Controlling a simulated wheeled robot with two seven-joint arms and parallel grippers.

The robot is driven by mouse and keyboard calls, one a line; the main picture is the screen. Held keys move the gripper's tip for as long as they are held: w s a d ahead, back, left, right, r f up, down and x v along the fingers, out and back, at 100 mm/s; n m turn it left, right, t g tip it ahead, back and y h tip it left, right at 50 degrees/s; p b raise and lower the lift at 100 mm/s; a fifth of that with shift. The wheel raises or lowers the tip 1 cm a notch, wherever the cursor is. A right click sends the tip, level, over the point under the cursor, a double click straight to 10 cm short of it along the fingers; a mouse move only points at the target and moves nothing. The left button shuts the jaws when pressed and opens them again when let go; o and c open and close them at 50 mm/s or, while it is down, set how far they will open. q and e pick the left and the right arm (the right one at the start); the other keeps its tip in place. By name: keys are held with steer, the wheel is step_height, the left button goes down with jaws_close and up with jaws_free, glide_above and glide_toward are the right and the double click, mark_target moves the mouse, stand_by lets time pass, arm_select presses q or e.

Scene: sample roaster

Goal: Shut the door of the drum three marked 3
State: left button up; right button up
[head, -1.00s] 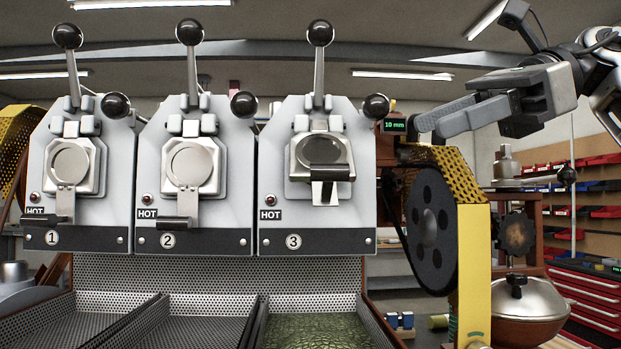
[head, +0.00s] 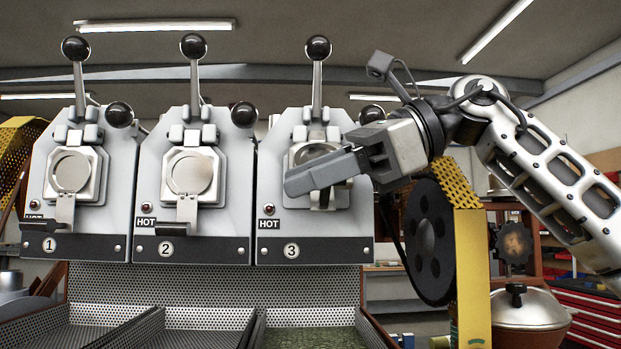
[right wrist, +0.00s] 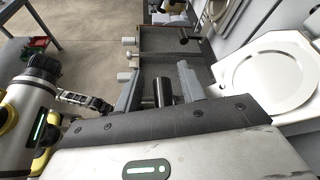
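Drum three (head: 291,250) is the rightmost of the three grey drum fronts. Its round silver door (head: 313,152) is partly hidden by my right gripper (head: 310,180), which reaches across it from the right. The door's handle sticks out towards me, unlike the hanging handles of doors one and two. In the right wrist view, a silver plate with a round disc (right wrist: 265,80) stands at the right, seemingly this door. Its dark handle bar (right wrist: 162,92) lies between my two spread fingers, with gaps on both sides. My left gripper is absent from the head view; its fingers cannot be made out.
Drum two's door (head: 190,174) and drum one's door (head: 71,172) are to the left, with handles hanging down. HOT labels mark the fronts. A yellow guard (head: 472,270) and dark wheel (head: 430,240) stand right of drum three. Perforated trays (head: 205,318) lie below.

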jaws_close()
steer(key=shift+w+f, duration=0.25)
steer(key=shift+f, duration=0.2)
steer(key=w+f+n+t, duration=0.2)
steer(key=w+f+n, duration=0.2)
steer(key=w, duration=0.1)
steer(key=shift+f+t+y+b, duration=0.25)
steer(key=shift+t+y+b, duration=0.05)
steer(key=shift+t, duration=0.1)
steer(key=shift+a, duration=0.1)
jaws_free()
steer(key=shift+s, duration=0.1)
steer(key=shift+r, duration=0.1)
